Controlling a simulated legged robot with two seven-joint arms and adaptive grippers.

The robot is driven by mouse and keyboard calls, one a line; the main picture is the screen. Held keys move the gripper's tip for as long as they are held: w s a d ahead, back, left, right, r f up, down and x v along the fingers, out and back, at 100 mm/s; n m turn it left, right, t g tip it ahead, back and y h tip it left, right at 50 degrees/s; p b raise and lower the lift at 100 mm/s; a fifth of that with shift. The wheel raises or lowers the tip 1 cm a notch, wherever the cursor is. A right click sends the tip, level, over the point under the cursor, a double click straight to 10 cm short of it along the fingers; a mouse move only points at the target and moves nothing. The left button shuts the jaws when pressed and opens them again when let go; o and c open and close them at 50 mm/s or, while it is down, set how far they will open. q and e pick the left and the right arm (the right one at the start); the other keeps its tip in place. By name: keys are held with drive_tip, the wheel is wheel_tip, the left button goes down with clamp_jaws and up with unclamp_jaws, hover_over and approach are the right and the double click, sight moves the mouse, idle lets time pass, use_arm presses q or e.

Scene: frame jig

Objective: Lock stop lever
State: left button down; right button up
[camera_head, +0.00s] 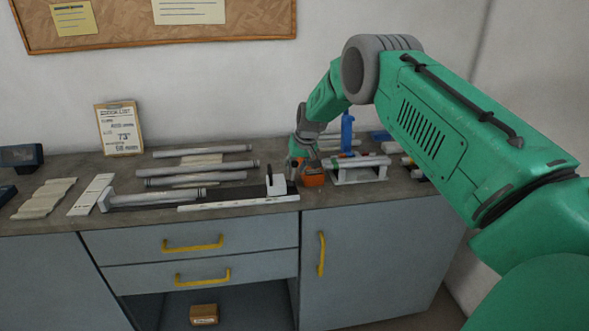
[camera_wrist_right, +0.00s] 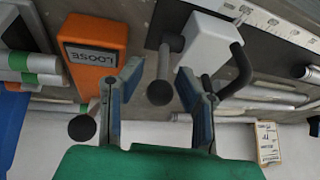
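The white stop block (camera_head: 276,185) stands on the measuring rail near its right end. In the wrist view, the white stop block (camera_wrist_right: 210,45) carries a grey lever with a dark ball knob (camera_wrist_right: 160,92) and a curved black handle (camera_wrist_right: 240,66). My right gripper (camera_wrist_right: 158,76) is open, its two fingers on either side of the knobbed lever, with gaps showing. An orange block marked "LOOSE" (camera_wrist_right: 95,52) is left of the fingers; another dark ball (camera_wrist_right: 82,128) is below it. In the head view, my right gripper (camera_head: 302,166) is small and partly hidden. My left gripper is out of view.
The white ruler strip (camera_head: 238,203) runs along the bench front. Several pale tubes (camera_head: 200,168) lie behind it, and flat pale strips (camera_head: 48,197) lie at left. A white jig (camera_head: 357,168) and a blue upright tool (camera_head: 347,130) stand right. A clipboard (camera_head: 119,128) leans on the wall.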

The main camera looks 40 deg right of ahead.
drive_tip(key=v, duration=1.1)
drive_tip(key=shift+r, duration=0.25)
